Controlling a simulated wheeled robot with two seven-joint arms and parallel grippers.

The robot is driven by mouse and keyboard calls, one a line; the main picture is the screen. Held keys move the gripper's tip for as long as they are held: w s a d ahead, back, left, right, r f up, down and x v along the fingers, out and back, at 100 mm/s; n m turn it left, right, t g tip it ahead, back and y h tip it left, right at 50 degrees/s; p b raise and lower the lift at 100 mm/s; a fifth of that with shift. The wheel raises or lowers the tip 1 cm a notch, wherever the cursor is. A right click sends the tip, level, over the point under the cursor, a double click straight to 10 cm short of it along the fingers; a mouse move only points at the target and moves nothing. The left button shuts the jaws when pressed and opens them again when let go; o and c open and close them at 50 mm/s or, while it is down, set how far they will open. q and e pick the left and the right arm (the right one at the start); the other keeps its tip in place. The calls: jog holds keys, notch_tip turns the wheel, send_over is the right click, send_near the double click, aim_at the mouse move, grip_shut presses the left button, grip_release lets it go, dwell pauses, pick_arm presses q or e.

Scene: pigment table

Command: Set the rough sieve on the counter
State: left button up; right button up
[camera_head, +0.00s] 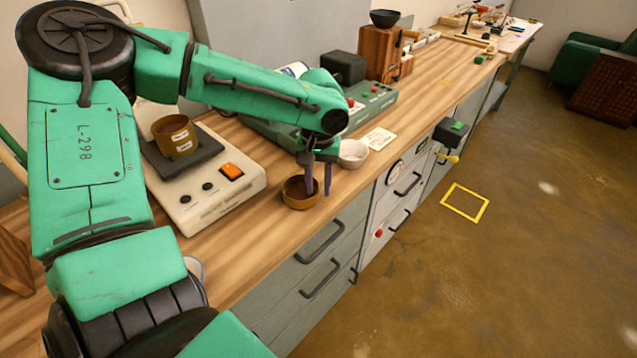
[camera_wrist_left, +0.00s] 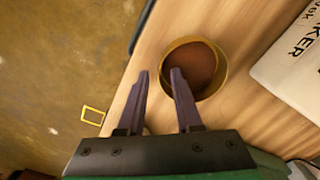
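A round sieve-like vessel (camera_head: 300,198) with a brass-coloured rim and reddish-brown inside rests upright on the wooden counter near its front edge. It also shows in the left wrist view (camera_wrist_left: 210,70). My left gripper (camera_head: 319,184) points down at its right rim, one finger over the inside and the other outside. In the left wrist view my left gripper (camera_wrist_left: 160,73) has a clear gap between the fingertips, so it is open. A second brass-coloured vessel (camera_head: 175,137), with small labels, stands on the shaker (camera_head: 205,190). I cannot read which is the rough one. My right gripper is not in view.
A white bowl (camera_head: 353,154) stands close to the right of my left gripper, with a white card (camera_head: 379,138) behind it. A green device (camera_head: 370,105) and a wooden block stand (camera_head: 380,50) are farther back. Bare counter (camera_head: 245,255) lies front left.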

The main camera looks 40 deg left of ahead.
pick_arm(q)
notch_tip(320, 180, up, 12)
jog(key=shift+r+p, duration=0.2)
jog(key=shift+p, duration=0.25)
dwell(0.4)
